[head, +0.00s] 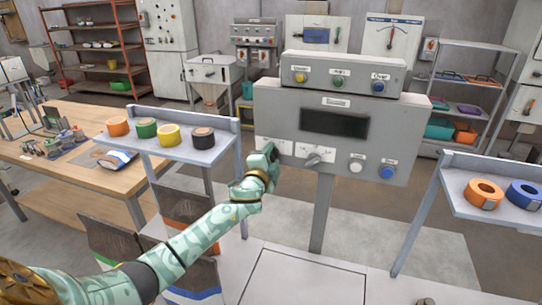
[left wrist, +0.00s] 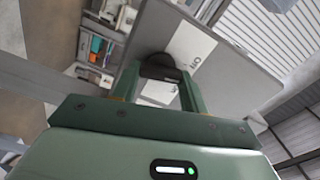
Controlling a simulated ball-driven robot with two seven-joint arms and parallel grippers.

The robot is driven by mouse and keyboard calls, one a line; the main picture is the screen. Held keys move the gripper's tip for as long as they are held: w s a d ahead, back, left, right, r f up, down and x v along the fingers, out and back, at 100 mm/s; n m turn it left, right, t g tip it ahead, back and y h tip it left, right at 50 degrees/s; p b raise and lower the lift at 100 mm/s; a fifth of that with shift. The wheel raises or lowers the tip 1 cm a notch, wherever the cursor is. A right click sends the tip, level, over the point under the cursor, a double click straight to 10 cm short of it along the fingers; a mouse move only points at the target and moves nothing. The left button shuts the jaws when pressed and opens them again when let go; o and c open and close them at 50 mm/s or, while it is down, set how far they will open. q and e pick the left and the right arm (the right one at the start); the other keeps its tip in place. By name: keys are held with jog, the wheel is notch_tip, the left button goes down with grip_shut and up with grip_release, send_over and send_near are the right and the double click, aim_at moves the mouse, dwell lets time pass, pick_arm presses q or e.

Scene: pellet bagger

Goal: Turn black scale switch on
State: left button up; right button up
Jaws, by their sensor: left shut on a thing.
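The grey scale panel (head: 400,125) stands on a post, with a dark display (head: 334,122) in its middle. My left gripper (head: 271,163) is at the panel's lower left and hides the control there in the head view. In the left wrist view, the black scale switch (left wrist: 157,64) shows as a dark rounded knob between the fingertips, beside a white label (left wrist: 192,47). My left gripper (left wrist: 158,88) is shut on this switch. Whether the switch is on or off cannot be told. My right gripper is not in view.
To the right on the panel are a grey lever knob (head: 318,156), a white button (head: 356,166) and a blue button (head: 387,172). A shelf with tape rolls (head: 225,133) stands left, and another shelf (head: 455,200) stands right. A wooden bench (head: 60,165) is farther left.

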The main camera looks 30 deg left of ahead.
pick_arm(q)
jog(key=m+p, duration=0.1)
jog(key=m, duration=0.4)
jog(key=shift+f, duration=0.1)
jog(key=shift+f+m+p, duration=0.1)
jog(key=shift+m+p, duration=0.55)
jog(key=shift+m, duration=1.45)
jog(key=o, duration=1)
jog(key=shift+s, duration=0.1)
jog(key=shift+s, duration=0.3)
jog(key=p+v, duration=0.1)
jog(key=v, duration=1.4)
jog(key=shift+s+f, duration=0.1)
jog(key=shift+s, duration=0.2)
